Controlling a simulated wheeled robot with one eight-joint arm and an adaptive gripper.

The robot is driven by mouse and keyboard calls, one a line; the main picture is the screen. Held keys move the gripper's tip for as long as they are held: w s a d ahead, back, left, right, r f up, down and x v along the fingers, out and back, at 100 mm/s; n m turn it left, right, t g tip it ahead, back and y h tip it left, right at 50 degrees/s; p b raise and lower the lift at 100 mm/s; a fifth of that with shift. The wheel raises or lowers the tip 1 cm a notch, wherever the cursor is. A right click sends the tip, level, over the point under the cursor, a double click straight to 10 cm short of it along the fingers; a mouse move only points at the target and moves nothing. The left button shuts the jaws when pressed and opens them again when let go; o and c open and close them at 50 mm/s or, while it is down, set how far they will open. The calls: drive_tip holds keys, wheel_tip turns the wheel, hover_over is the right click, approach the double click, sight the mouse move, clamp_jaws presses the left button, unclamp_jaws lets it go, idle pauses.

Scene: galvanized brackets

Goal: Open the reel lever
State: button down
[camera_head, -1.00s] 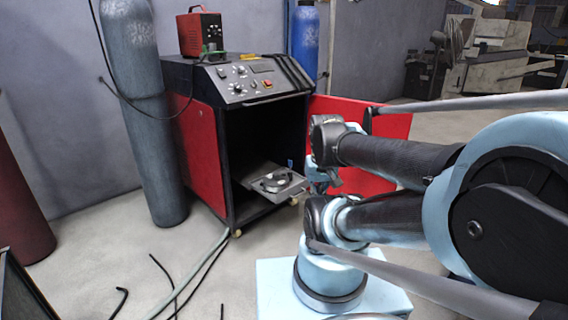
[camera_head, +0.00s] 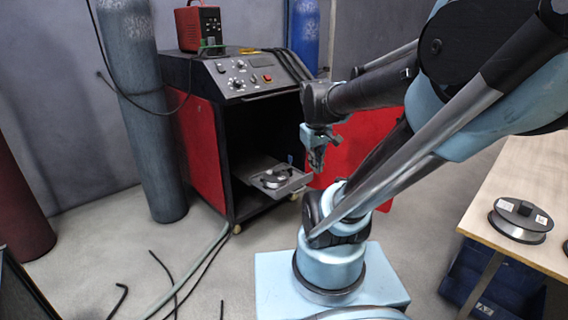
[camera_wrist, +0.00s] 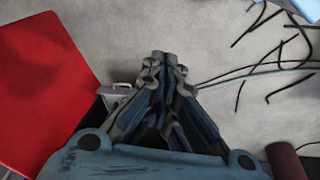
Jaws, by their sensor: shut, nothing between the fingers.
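The reel holder (camera_head: 274,179), a small round fitting with pale and dark parts, sits on a grey pulled-out tray (camera_head: 290,188) low in the open front of the welding cabinet. The lever on it is too small to make out, so I cannot tell its position. My gripper (camera_head: 317,167) points down, shut and empty, in front of the red door and just right of and above the tray. In the wrist view, the gripper's fingertips (camera_wrist: 167,57) are together over bare floor. A small grey piece (camera_wrist: 118,88), perhaps the tray's end, shows left of the fingers there.
The cabinet's red door (camera_head: 365,150) stands open behind my gripper; it fills the left of the wrist view (camera_wrist: 40,85). A table (camera_head: 530,175) with a wire spool (camera_head: 520,221) stands at the right. A gas cylinder (camera_head: 146,130) flanks the cabinet. Cables (camera_head: 180,285) lie on the floor.

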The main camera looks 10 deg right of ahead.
drive_tip(key=w+a+n+t+h, duration=0.2)
drive_tip(key=w+n, duration=0.9)
drive_tip(key=w, duration=2.3)
drive_tip(key=w+a+f+n+h, duration=0.2)
drive_tip(key=w+a+f+n, duration=0.2)
drive_tip(key=w+f, duration=0.7)
drive_tip(key=w+a+f+n+h, duration=0.2)
drive_tip(key=w+a+f+n, duration=0.3)
drive_tip(key=w+f, duration=0.7)
wheel_tip(320, 180, down, 2)
drive_tip(key=shift+f+n+t, duration=0.15)
drive_tip(key=shift+n+t, duration=0.25)
drive_tip(key=shift+n, duration=0.3)
drive_tip(key=shift+w+d, duration=0.1)
approach(290, 163)
drive_tip(key=f, duration=0.1)
drive_tip(key=a+f, duration=0.1)
drive_tip(key=f, duration=0.1)
drive_tip(key=shift+f, duration=0.25)
drive_tip(key=shift+w+d+r, duration=0.1)
drive_tip(key=shift+w+d, duration=0.15)
drive_tip(key=shift+d, duration=0.2)
drive_tip(key=shift+w+d+r, duration=0.1)
drive_tip(key=shift+w+d, duration=0.15)
drive_tip(key=shift+d, duration=0.25)
drive_tip(key=shift+w+d, duration=0.45)
drive_tip(key=shift+d, duration=0.15)
